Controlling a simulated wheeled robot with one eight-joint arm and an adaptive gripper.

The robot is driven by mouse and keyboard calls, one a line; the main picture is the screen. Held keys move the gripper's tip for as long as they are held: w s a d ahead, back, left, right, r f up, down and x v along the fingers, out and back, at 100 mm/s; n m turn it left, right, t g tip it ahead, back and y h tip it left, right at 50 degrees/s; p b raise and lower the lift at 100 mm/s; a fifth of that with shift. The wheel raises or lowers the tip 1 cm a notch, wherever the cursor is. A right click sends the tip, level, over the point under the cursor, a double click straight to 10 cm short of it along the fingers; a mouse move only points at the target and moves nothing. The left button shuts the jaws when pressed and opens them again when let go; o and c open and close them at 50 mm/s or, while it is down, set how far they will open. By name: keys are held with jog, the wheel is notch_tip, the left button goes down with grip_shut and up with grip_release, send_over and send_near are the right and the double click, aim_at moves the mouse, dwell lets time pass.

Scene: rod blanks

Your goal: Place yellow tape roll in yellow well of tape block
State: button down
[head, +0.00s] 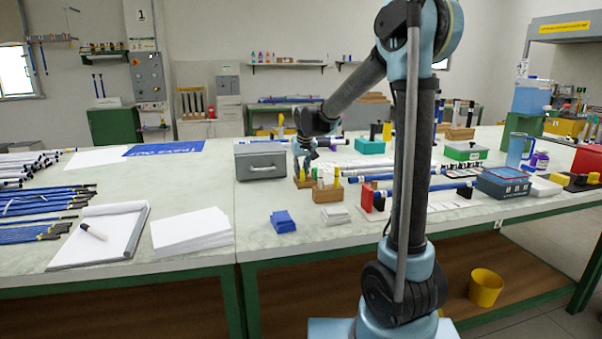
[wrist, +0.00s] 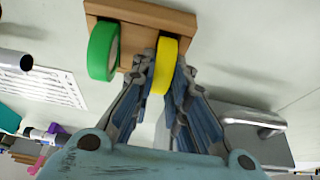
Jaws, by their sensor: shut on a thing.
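In the wrist view the yellow tape roll (wrist: 165,58) stands on edge between the fingertips of my gripper (wrist: 164,76), which is shut on it. The roll overlaps the brown tape block (wrist: 150,12) at the top of the view. I cannot tell whether its lower edge is inside the yellow well, as the roll and fingers hide that spot. A green tape roll (wrist: 103,50) stands upright at the left part of the block, apart from my fingers.
A grey metal box (head: 261,160) stands close to the left of my gripper. A small wooden holder (head: 327,193) with upright pieces stands in front of it. A blue block (head: 283,222) lies nearer the table's front edge. The tabletop between the paper stack (head: 190,232) and grey box is clear.

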jog(key=c, duration=1.6)
grip_release()
jog(key=shift+o, duration=0.2)
jog(key=shift+r, duration=0.1)
jog(key=v, duration=1.2)
jog(key=shift+s, duration=0.1)
